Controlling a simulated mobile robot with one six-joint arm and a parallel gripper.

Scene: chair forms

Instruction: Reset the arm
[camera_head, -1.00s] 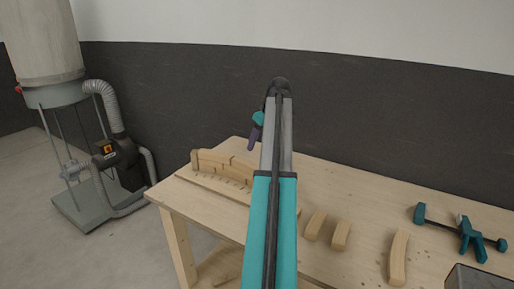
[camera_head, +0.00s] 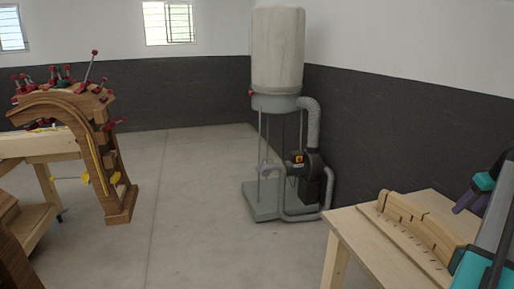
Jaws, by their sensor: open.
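My arm (camera_head: 490,250), teal and grey, shows at the right edge of the head view and is cut off by the frame. My gripper (camera_head: 467,200), dark purple below a teal wrist part, is partly in view above the workbench (camera_head: 375,245). It is open and holds nothing that I can see. It is above and to the right of a curved wooden form (camera_head: 420,222) on the bench, apart from it. Part of the bench is hidden behind the arm.
A grey dust collector (camera_head: 265,102) stands against the dark wall in the middle. At left, a curved laminated wooden form (camera_head: 95,125) with several red clamps stands by another bench (camera_head: 40,145). The concrete floor (camera_head: 190,210) between them is clear.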

